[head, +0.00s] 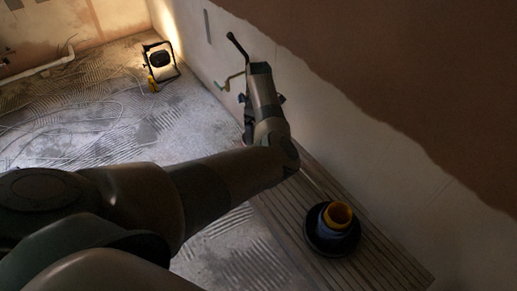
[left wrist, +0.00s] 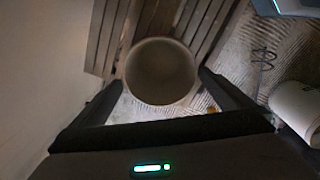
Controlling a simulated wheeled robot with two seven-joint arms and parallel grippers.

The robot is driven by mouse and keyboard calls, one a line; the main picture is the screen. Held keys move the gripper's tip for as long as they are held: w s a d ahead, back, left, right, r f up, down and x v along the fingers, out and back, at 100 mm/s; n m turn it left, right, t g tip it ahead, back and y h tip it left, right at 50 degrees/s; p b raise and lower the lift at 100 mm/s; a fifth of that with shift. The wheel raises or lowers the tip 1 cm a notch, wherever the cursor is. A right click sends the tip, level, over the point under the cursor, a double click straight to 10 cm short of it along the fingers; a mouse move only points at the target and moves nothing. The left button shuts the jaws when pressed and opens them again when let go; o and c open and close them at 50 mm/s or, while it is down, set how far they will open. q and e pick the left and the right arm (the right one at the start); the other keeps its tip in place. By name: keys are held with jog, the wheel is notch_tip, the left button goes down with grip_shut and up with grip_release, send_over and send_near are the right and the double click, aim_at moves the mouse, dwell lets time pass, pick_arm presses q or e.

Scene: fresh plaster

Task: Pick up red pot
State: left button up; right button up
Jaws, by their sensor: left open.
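A round, open-topped pot (left wrist: 161,71) shows in the left wrist view, seen from above at the edge of wooden slats. It looks grey-beige in the dim light, and no clear red shows. My left gripper (left wrist: 160,78) is open, with one finger on each side of the pot's near half. I cannot tell whether the fingers touch it. In the head view my left arm reaches away along the wall, and its wrist (head: 265,105) hides the fingers and most of what lies beyond. My right gripper is not in view.
A slatted wooden bench (head: 395,272) runs along the right wall. On it stands a dark round dish (head: 322,246) with a yellow-rimmed vessel (head: 338,214). A lit work lamp (head: 160,62) stands on the grey floor. A white cylinder (left wrist: 297,108) lies right of my left gripper.

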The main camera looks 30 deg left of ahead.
pick_arm(q)
jog(key=shift+f, duration=2.95)
jog(key=c, duration=1.1)
